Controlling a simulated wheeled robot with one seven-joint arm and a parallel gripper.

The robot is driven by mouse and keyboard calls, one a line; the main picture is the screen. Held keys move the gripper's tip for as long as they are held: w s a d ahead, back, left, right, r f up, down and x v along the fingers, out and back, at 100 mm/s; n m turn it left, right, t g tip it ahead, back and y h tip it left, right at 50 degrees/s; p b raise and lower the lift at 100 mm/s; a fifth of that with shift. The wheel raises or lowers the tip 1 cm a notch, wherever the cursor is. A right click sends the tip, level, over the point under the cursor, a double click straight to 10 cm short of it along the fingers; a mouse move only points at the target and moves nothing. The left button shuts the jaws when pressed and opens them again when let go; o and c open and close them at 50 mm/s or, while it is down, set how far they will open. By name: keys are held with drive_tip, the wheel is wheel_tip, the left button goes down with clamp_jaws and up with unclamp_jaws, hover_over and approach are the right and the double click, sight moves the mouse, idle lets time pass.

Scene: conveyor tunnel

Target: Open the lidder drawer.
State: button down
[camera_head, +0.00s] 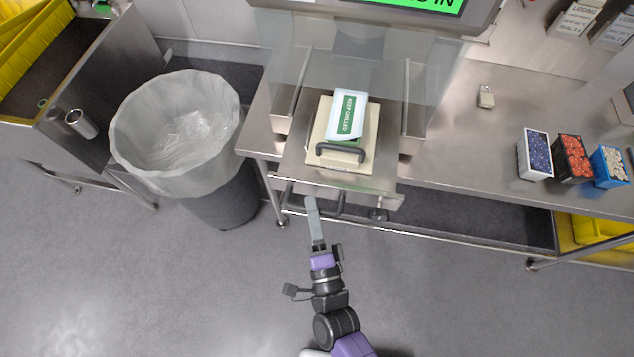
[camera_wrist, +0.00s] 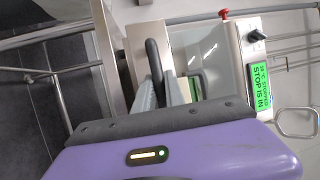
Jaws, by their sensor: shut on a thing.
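The lidder drawer (camera_head: 377,197) is a steel slide under the lidding machine, its front standing slightly out past the bench edge. A dark bar handle (camera_head: 341,204) runs along its front; the wrist view shows the dark bar (camera_wrist: 153,62) at my fingertips. My gripper (camera_head: 311,203) reaches up from below and is shut on the left part of this handle. In the wrist view my two fingers (camera_wrist: 164,84) lie close around the bar; the exact contact is partly hidden. On the drawer sits a cream plate (camera_head: 316,150) with a black handle and a pack marked "KEEP CHILLED" (camera_head: 347,114).
A grey lined bin (camera_head: 232,188) stands at left, next to a steel conveyor. Three punnets, blue (camera_head: 536,156), red (camera_head: 573,158) and pale (camera_head: 609,165), stand on the right bench. A green screen (camera_wrist: 261,86) reads "STOP IS IN". The floor in front is clear.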

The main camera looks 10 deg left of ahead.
drive_tip(key=shift+s, duration=1.45)
drive_tip(key=c, duration=1.4)
unclamp_jaws()
drive_tip(key=shift+s+f, duration=0.1)
drive_tip(key=b+v, duration=0.2)
drive_tip(key=v, duration=0.5)
drive_tip(key=shift+s, duration=0.3)
drive_tip(key=shift+d, duration=0.1)
